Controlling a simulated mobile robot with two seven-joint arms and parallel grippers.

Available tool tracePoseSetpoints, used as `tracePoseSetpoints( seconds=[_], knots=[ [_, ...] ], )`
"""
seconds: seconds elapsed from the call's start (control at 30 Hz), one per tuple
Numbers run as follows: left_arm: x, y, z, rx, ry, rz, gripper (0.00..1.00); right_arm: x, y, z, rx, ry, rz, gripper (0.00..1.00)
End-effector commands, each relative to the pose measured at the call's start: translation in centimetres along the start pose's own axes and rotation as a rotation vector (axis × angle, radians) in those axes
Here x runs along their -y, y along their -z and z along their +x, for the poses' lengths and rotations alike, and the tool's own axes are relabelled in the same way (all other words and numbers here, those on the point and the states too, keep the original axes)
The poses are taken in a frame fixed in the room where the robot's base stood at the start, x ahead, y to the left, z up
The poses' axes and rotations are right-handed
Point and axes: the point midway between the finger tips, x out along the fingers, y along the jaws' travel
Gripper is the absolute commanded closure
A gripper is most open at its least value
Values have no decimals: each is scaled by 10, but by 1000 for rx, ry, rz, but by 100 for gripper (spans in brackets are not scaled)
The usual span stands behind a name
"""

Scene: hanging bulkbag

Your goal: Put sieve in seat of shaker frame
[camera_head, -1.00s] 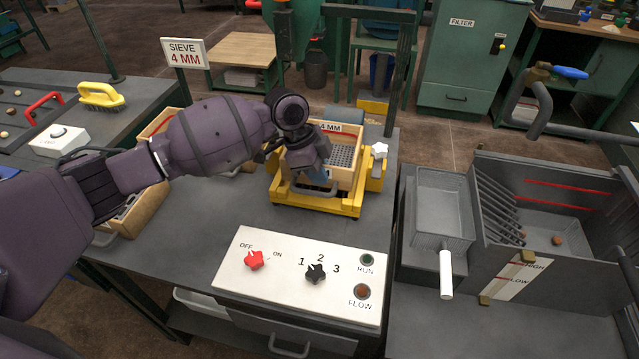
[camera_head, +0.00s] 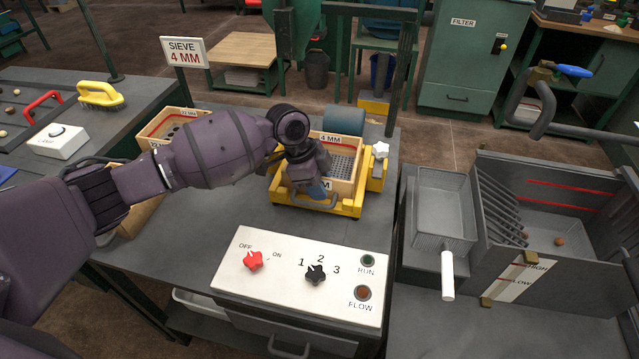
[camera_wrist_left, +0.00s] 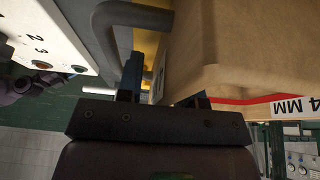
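The sieve (camera_head: 345,187) is a light wooden box with a grey mesh floor, 4 MM labels and a grey front handle. It is inside the yellow shaker frame (camera_head: 345,209) and looks about level. Whether its bottom rests fully on the seat is hidden. My left gripper (camera_head: 316,188) is at the sieve's front left, beside the handle. In the left wrist view the sieve wall (camera_wrist_left: 235,45) and grey handle (camera_wrist_left: 104,40) are close to the fingers (camera_wrist_left: 165,92), which look closed on the sieve; the exact contact is partly hidden. A purple part of my right arm shows small at that view's left edge.
A white panel (camera_head: 290,295) with red and black knobs lies in front of the frame. A SIEVE 4 MM sign (camera_head: 184,53) stands behind. Another wooden sieve box (camera_head: 160,128) is at left, partly behind my arm.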

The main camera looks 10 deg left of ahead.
Motion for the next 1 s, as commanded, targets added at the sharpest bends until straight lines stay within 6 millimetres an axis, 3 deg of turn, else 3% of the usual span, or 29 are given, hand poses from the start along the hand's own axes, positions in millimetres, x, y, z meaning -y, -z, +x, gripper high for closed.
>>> tracePoseSetpoints(
  seconds=[0.27, 0.7, 1.0],
  knots=[
    [0, 1, -16, 1, 2, -1, 66, -3, -4, -4, 10, -1, -8, 57],
    [0, 2, -97, 0, 4, 1, 66, -5, 7, -8, -5, -3, -11, 57],
    [0, 2, -122, 0, 1, 0, 66, -2, 7, -7, -4, -5, 5, 57]
  ],
)
